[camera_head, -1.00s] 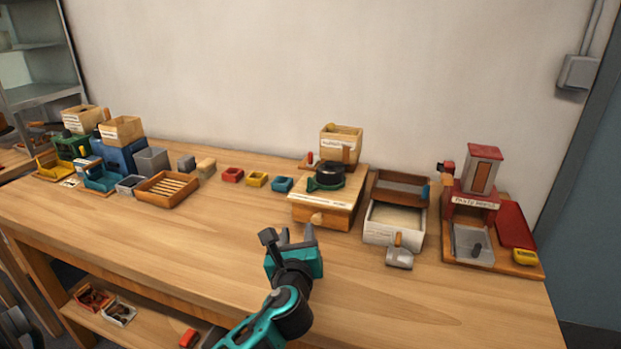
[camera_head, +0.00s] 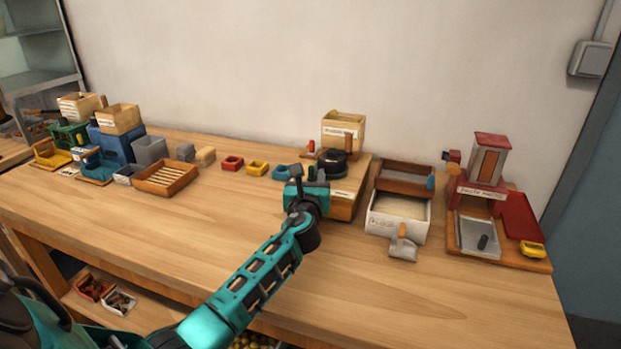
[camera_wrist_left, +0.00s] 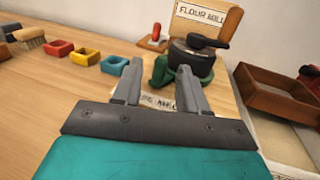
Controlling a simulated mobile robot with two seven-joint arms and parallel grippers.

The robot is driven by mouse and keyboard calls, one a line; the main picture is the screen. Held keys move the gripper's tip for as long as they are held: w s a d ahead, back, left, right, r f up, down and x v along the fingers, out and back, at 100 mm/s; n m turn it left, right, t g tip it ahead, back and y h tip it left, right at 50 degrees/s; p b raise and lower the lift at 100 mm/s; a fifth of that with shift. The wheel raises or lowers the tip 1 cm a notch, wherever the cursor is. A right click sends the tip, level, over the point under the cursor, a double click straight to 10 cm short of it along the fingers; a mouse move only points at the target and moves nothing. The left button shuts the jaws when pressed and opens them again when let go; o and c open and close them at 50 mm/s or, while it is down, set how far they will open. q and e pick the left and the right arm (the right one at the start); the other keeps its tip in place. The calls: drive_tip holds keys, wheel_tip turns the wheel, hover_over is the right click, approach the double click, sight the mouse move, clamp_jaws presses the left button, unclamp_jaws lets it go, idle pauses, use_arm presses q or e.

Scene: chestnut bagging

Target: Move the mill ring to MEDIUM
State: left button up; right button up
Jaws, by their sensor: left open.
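The flour mill stands at the back of the table, with a wooden base (camera_head: 345,205), a dark round top (camera_head: 334,163) and a wooden hopper box behind. In the left wrist view the green mill ring (camera_wrist_left: 161,72) lies low around the dark top (camera_wrist_left: 192,58), with a green knob at its left side. A black crank sits on the top. My left gripper (camera_head: 309,177) is open in front of the mill; its fingertips (camera_wrist_left: 160,85) point at the ring's knob side. The base's label is partly hidden by the fingers, and I cannot read the ring's setting. My right gripper is out of view.
Right of the mill are a brown wooden tray (camera_head: 405,178), a white bin (camera_head: 397,222) and a metal scoop (camera_head: 403,245). Small red (camera_head: 232,163), yellow (camera_head: 257,167) and blue (camera_head: 281,172) boxes stand to its left. The table front is clear apart from my arm.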

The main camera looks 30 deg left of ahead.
use_arm(q)
drive_tip(key=shift+w+a, duration=0.25)
drive_tip(key=shift+w, duration=0.2)
clamp_jaws()
idle(0.5)
